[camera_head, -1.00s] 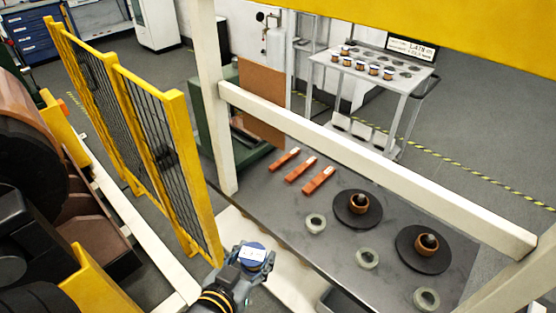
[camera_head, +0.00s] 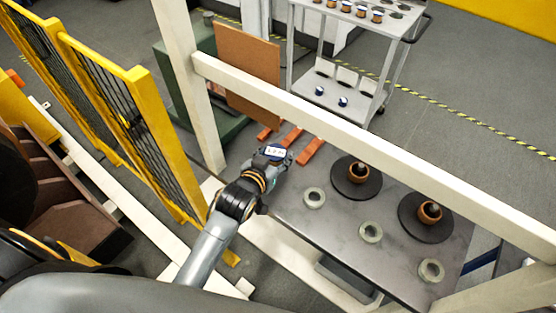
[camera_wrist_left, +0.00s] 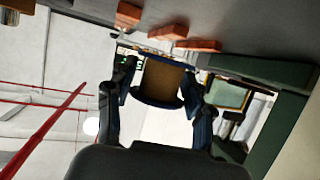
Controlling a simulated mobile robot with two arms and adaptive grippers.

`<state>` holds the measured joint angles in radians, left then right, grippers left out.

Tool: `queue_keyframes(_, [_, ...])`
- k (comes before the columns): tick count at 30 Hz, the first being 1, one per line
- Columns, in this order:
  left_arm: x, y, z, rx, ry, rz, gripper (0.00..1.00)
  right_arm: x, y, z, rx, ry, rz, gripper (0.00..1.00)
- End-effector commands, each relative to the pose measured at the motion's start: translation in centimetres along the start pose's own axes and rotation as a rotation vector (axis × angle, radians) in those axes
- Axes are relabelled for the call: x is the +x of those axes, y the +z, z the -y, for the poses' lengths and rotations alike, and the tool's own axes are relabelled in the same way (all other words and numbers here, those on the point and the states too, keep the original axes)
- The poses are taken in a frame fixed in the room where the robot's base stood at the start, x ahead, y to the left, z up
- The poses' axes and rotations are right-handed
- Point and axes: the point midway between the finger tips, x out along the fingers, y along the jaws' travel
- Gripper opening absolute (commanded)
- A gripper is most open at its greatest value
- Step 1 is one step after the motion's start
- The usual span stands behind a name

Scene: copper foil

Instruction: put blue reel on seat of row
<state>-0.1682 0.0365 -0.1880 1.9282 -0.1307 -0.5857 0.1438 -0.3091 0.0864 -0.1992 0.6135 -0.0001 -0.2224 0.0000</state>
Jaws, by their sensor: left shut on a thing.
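The blue reel (camera_head: 275,151) shows a blue end and white label in the head view. In the left wrist view the reel (camera_wrist_left: 161,80) has a copper-coloured body between blue flanges. My left gripper (camera_head: 273,157) is shut on it and holds it at the table's far left corner, in front of the orange bars. The fingers of the left gripper (camera_wrist_left: 158,92) lie on either side of the reel. On the trolley (camera_head: 336,109), copper reels stand in a row on the top and two small blue-and-white reels sit on the lower shelf. My right gripper is not in view.
The dark table (camera_head: 300,225) carries pale rings (camera_head: 371,232), black discs (camera_head: 340,186) with copper-coloured pieces, and orange bars (camera_head: 311,151). A cream beam (camera_head: 330,132) crosses above it. A yellow mesh fence (camera_head: 165,140) stands at the left.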

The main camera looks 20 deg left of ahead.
Motion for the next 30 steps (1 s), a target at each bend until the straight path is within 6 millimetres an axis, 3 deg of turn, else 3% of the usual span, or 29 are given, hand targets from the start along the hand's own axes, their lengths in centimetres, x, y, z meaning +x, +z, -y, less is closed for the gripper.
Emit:
queue_keyframes(6, [0.9, 2.1, 0.0, -0.001, 0.000, 0.001, 0.20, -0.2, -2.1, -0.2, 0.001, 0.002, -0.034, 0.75])
queue_keyframes(12, [1.8, 4.4, -0.1, -0.001, 0.000, -0.002, 0.20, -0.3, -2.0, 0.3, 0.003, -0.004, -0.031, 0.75])
queue_keyframes(24, [2.1, 5.0, 0.0, -0.001, 0.000, -0.003, 0.20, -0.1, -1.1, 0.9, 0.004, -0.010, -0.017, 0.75])
queue_keyframes(25, [2.0, 5.0, 0.0, -0.001, 0.001, -0.003, 0.56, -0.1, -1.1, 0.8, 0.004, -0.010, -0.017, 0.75])
queue_keyframes(28, [2.0, 4.9, 0.0, -0.001, 0.000, -0.003, 0.75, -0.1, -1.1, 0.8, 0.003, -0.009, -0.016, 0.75])
queue_keyframes(30, [2.0, 4.9, 0.0, -0.001, 0.000, -0.002, 0.75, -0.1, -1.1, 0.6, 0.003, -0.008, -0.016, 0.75])
